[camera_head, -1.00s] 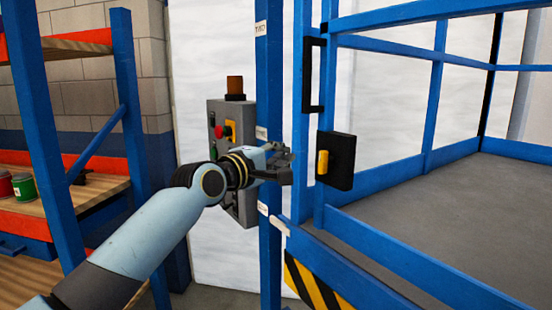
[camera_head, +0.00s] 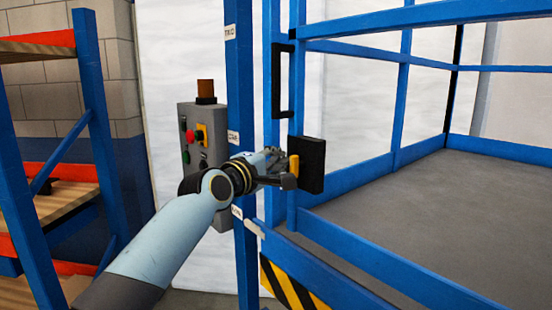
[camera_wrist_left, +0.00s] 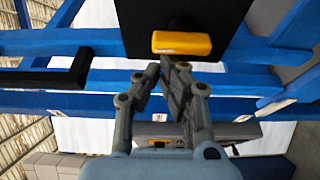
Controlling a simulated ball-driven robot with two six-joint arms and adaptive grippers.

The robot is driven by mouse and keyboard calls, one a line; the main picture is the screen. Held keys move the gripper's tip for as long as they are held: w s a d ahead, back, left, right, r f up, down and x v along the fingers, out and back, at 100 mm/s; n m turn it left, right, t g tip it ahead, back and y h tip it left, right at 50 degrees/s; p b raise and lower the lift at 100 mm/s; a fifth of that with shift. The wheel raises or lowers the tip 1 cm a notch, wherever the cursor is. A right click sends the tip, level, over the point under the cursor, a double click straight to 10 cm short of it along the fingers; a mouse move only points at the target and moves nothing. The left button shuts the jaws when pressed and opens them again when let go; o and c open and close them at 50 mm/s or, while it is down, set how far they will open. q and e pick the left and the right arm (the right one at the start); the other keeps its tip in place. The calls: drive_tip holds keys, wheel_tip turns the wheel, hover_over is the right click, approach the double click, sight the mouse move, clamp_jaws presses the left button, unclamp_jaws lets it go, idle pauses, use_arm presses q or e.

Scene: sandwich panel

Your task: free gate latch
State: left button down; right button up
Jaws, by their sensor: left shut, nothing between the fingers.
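The gate latch is a black plate (camera_head: 313,165) with a yellow handle (camera_head: 293,166), on the blue gate frame. In the left wrist view the black plate (camera_wrist_left: 190,15) and yellow handle (camera_wrist_left: 182,43) are at the top, just beyond the fingertips. My left gripper (camera_head: 284,170) is at the latch in the head view, its tip overlapping the lower part of the handle. In the left wrist view my left gripper (camera_wrist_left: 172,68) is shut and empty; whether it touches the handle I cannot tell. My right gripper is not in view.
A grey control box (camera_head: 202,150) with buttons and an orange lamp (camera_head: 205,88) stands behind my left arm. A blue post (camera_head: 240,120) is beside it. A black vertical pull handle (camera_head: 280,80) is above the latch. Shelving (camera_head: 60,205) stands at left.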

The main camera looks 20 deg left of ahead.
use_arm(q)
drive_tip(key=shift+m+b, duration=0.3)
drive_tip(key=shift+b, duration=0.3)
drive_tip(key=shift+d+r+m+b, duration=0.1)
drive_tip(key=shift+m+b, duration=0.2)
